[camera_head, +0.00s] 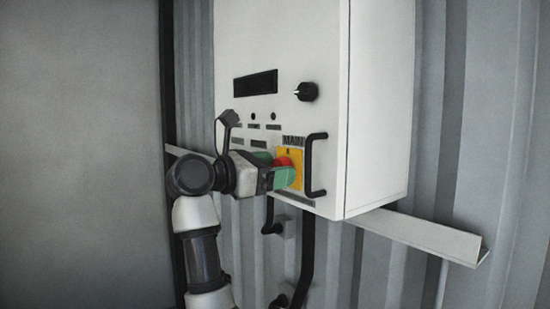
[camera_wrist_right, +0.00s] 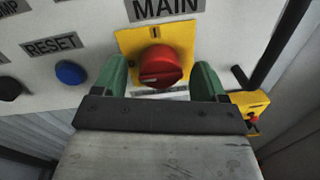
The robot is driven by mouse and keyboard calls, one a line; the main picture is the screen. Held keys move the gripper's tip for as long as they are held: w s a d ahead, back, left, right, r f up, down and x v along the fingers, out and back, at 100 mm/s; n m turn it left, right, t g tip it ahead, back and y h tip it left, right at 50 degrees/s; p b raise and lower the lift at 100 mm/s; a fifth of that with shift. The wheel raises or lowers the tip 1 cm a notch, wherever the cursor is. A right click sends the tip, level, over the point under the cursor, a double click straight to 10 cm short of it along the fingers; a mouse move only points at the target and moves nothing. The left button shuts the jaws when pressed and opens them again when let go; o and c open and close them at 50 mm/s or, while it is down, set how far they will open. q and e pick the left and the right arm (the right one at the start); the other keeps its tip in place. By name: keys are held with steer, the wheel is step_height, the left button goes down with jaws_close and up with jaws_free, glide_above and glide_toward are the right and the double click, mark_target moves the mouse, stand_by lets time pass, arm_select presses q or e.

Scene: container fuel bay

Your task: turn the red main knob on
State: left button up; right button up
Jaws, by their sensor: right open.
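The red main knob (camera_wrist_right: 160,66) sits on a yellow plate (camera_wrist_right: 128,43) under a MAIN label (camera_wrist_right: 165,8). In the head view the knob (camera_head: 284,162) is partly hidden by my right gripper (camera_head: 275,172). In the right wrist view my right gripper (camera_wrist_right: 164,78) is open, with one green fingertip on each side of the knob. A gap shows between the knob and each fingertip, so the fingers are around it and not closed on it. My left gripper is not in view.
The white cabinet (camera_head: 378,100) hangs on a corrugated wall with a black handle (camera_head: 312,165) just right of the knob. A black dial (camera_head: 306,91) is above. A blue RESET button (camera_wrist_right: 70,73) is to the left. A metal rail (camera_head: 430,238) runs below.

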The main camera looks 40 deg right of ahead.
steer(key=shift+d, duration=0.25)
steer(key=c, duration=0.9)
steer(key=shift+s+r+m+t+b, duration=0.1)
steer(key=shift+m+t+b, duration=0.15)
steer(key=shift+m+b, duration=3.25)
steer(key=shift+s+r+m+t+b, duration=0.2)
steer(key=shift+m+b, duration=1.55)
steer(key=shift+m, duration=3.35)
steer(key=shift+w+f, duration=0.1)
